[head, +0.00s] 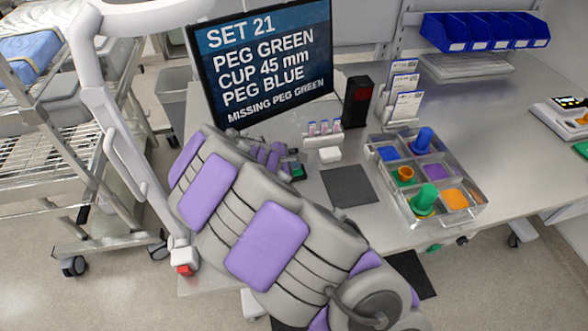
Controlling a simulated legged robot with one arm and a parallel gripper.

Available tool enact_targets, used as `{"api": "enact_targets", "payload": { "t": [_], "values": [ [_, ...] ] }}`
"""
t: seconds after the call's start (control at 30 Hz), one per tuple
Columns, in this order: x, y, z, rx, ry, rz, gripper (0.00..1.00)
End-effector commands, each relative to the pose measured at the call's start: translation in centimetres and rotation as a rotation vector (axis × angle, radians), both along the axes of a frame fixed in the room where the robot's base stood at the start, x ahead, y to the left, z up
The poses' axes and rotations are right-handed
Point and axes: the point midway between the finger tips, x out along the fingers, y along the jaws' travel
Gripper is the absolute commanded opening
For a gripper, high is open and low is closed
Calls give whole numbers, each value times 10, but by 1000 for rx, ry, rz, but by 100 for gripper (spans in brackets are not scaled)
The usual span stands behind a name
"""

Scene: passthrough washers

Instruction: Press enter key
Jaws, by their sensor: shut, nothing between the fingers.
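My gripper (292,163) is shut and empty, low over the table in front of the screen. My large grey and purple arm covers the table's left part. A small dark block with a green top (298,172) sits right at my fingertips. It may be the enter key, but no label is readable, and I cannot tell whether the fingers touch it. The rest of any keypad is hidden behind my arm. The black screen (265,60) behind reads "SET 21, PEG GREEN, CUP 45 mm, PEG BLUE, MISSING PEG GREEN".
A clear compartment tray (452,213) holds blue and green pegs and an orange cup. A dark square mat (349,186), a white block (329,154), a small vial rack (323,139), a black and red box (358,101) and a card stand (403,92) stand nearby.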

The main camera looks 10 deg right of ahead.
Motion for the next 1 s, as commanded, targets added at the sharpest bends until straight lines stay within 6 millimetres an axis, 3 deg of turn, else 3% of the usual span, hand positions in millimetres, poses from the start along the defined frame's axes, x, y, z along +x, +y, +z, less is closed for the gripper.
{"api": "enact_targets", "payload": {
  "t": [0.53, 1.0],
  "values": [
    [0, 0, -6, 0, 1, 1, 0],
    [0, 0, 1, 0, 0, 0, 0]
  ]
}}
